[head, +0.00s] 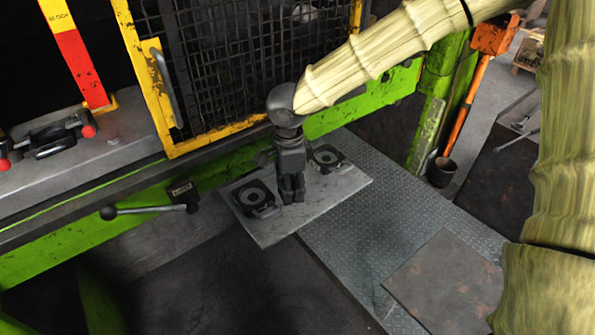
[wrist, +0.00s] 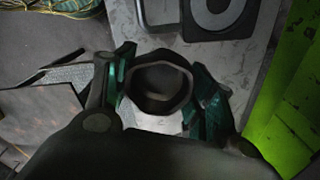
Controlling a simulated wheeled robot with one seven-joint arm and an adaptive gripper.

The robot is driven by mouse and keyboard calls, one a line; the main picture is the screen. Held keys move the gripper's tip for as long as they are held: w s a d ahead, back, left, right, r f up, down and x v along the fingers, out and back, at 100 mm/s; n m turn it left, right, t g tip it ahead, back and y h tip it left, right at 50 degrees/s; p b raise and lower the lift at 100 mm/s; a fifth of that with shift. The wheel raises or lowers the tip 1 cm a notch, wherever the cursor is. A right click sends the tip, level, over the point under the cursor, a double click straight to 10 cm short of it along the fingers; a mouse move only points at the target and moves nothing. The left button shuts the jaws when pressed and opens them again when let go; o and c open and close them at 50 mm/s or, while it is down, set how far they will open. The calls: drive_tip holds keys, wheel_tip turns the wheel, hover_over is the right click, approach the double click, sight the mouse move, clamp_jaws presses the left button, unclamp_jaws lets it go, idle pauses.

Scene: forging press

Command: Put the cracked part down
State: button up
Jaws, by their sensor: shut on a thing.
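My gripper (head: 291,198) points down over a pale grey shelf (head: 275,232) in front of the press. In the wrist view its two fingers (wrist: 160,95) are shut on a dark, round, hollow part (wrist: 157,78) from both sides. I see into the part's open top; no crack can be made out. The gripper hides the part in the head view. I cannot tell whether the part touches the shelf.
A yellow-framed mesh guard (head: 240,60) stands behind the shelf. Green press beams (head: 375,98) run behind. Tread plate (head: 370,225) and a brown sheet (head: 445,283) lie at the lower right.

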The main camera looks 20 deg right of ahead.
drive_tip(key=w+d, duration=0.1)
drive_tip(key=w+d+p, duration=0.1)
drive_tip(key=w, duration=0.1)
drive_tip(key=w+d, duration=0.1)
drive_tip(key=w, duration=0.1)
drive_tip(key=shift+d+f+p, duration=0.1)
drive_tip(key=shift+p, duration=0.25)
drive_tip(key=shift+w+d+f+p, duration=0.2)
drive_tip(key=shift+w+d+p, duration=0.2)
drive_tip(key=shift+w, duration=0.3)
wheel_tip(320, 180, down, 4)
drive_tip(key=shift+r+p, duration=0.2)
drive_tip(key=shift+p, duration=0.35)
drive_tip(key=o, duration=1.3)
drive_tip(key=shift+f, duration=0.1)
wheel_tip(320, 180, up, 12)
drive_tip(key=shift+r+b, duration=0.15)
drive_tip(key=shift+b, duration=1.1)
